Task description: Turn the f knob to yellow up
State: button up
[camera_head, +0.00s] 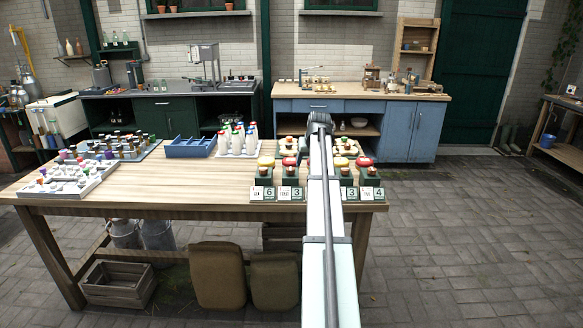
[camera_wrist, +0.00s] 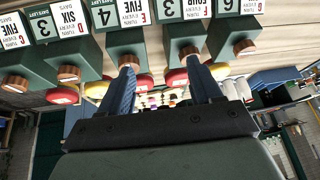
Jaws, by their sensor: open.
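In the wrist view, upside down, a row of dark green blocks carries wooden knobs and white letter cards. The card that seems to read F (camera_wrist: 202,7) is right of centre, on a block (camera_wrist: 184,34) with a wooden knob (camera_wrist: 189,51). My gripper (camera_wrist: 160,68) is open and empty. Its right finger tip is close to the F knob and its left tip close to the neighbouring knob (camera_wrist: 129,62); contact cannot be told. In the head view my arm hides the middle of the row.
The blocks stand along the front edge of a wooden table (camera_head: 190,190). White bottles (camera_head: 250,140) and a blue tray (camera_head: 190,147) stand behind to the left. Trays of small coloured items (camera_head: 75,178) fill the left end. Neighbouring knobs lie close on both sides.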

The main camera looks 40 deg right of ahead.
aim_at(290, 168)
jog(key=w+d+r+n+y, duration=0.1)
jog(key=w+d+r+n, duration=0.2)
jog(key=w+r, duration=0.3)
jog(key=w+f+n, duration=0.1)
jog(key=f, duration=0.3)
jog(key=w+a+f+n+y, duration=0.1)
jog(key=f+n, duration=0.1)
jog(key=f, duration=0.2)
jog(key=w+a+f+n, duration=0.1)
jog(key=w+f, duration=0.1)
jog(key=f, duration=0.2)
jog(key=shift+n+y, duration=0.3)
jog(key=shift+s, duration=0.1)
jog(key=shift+c, duration=0.2)
jog(key=shift+g, duration=0.3)
jog(key=c, duration=1)
jog(key=shift+a, duration=0.1)
